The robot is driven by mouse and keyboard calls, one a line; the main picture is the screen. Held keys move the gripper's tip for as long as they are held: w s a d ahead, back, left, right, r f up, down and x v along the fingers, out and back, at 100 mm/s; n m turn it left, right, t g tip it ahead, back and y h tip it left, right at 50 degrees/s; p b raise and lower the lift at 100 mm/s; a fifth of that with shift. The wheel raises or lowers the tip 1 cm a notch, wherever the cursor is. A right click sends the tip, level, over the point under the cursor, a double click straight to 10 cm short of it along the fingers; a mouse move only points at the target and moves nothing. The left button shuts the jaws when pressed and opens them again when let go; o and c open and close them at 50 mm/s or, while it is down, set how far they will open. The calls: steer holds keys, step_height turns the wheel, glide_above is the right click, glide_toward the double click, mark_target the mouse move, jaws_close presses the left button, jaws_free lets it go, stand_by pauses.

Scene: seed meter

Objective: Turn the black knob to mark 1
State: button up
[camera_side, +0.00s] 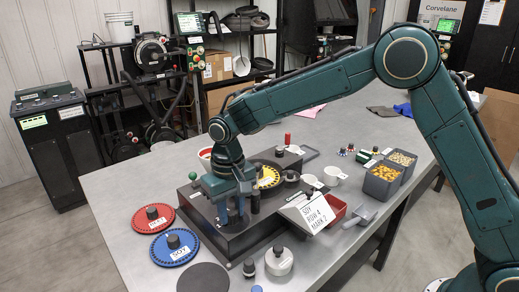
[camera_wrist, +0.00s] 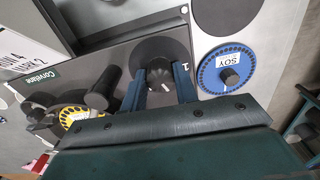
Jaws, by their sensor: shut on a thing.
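In the wrist view, the black knob (camera_wrist: 160,74) sits on a dark round dial plate (camera_wrist: 152,48) on the seed meter. A white numeral 1 (camera_wrist: 183,67) shows beside its right edge. My gripper (camera_wrist: 160,82) has one finger on each side of the knob and is shut on it. The knob's pointer is too small to read surely. In the side view, my gripper (camera_side: 230,214) points down at the front of the dark meter housing (camera_side: 262,228); the knob is largely hidden there by the fingers.
Red (camera_side: 148,219) and blue (camera_side: 174,247) seed discs lie left of the meter; the blue one is labelled SOY. A yellow-ringed disc (camera_side: 268,177) sits on the meter. A card (camera_side: 312,213) reads SOY, ROW 4, MARK 2. Seed bins (camera_side: 382,181) stand at the right.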

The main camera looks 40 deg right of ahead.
mark_target(232, 211)
steer(key=n, duration=0.5)
steer(key=shift+n, duration=0.3)
steer(key=n, duration=0.6)
stand_by(0.4)
steer(key=o, duration=1)
steer(key=shift+c, duration=0.2)
steer(key=shift+r, duration=0.1)
step_height(232, 211, up, 14)
